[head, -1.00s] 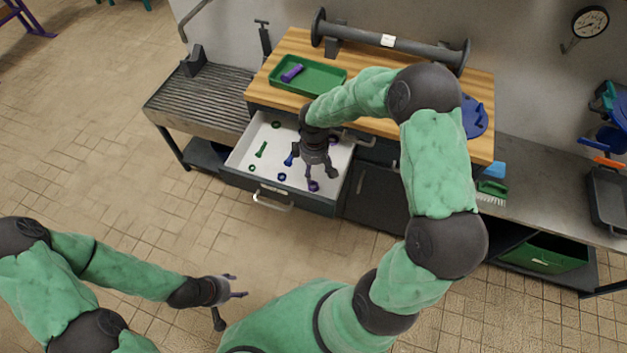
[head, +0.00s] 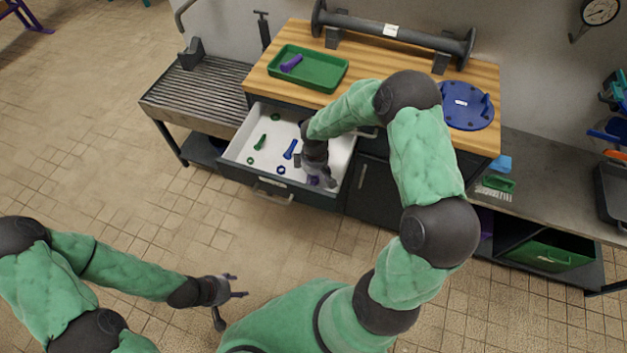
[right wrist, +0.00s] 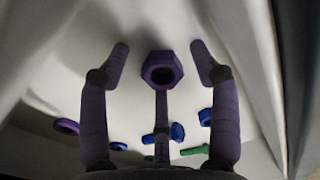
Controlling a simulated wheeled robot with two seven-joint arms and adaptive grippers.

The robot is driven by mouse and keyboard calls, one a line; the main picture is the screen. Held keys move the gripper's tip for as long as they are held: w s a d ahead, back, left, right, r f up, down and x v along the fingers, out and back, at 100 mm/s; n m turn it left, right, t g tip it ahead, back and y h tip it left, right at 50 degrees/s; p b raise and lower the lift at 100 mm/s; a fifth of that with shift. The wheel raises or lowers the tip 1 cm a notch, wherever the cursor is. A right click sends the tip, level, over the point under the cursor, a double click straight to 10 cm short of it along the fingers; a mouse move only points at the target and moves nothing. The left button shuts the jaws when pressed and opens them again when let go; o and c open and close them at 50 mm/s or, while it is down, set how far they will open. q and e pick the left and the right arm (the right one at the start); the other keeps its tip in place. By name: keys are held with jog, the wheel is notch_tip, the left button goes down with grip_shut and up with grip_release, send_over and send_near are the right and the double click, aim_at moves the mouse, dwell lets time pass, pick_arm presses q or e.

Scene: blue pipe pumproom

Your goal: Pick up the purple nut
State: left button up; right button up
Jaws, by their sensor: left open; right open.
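A purple nut (head: 313,180) lies in the open drawer (head: 235,150), near its front right corner. In the right wrist view the purple nut (right wrist: 161,70) sits between the spread fingers, its hole facing the camera; no finger clearly touches it. My right gripper (head: 322,180) is open, pointing down into the drawer over the nut and partly hiding it; its fingers (right wrist: 160,52) also show in the right wrist view. A second purple ring-shaped piece (right wrist: 66,126) lies further off in that view. My left gripper (head: 236,288) is open and empty above the floor.
The drawer also holds a blue bolt (head: 290,149), a green bolt (head: 260,142) and small blue and green nuts. A green tray (head: 325,82) with a purple bolt (head: 292,63) stands on the wooden top. The drawer walls are close to my right gripper.

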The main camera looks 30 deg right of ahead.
grip_shut()
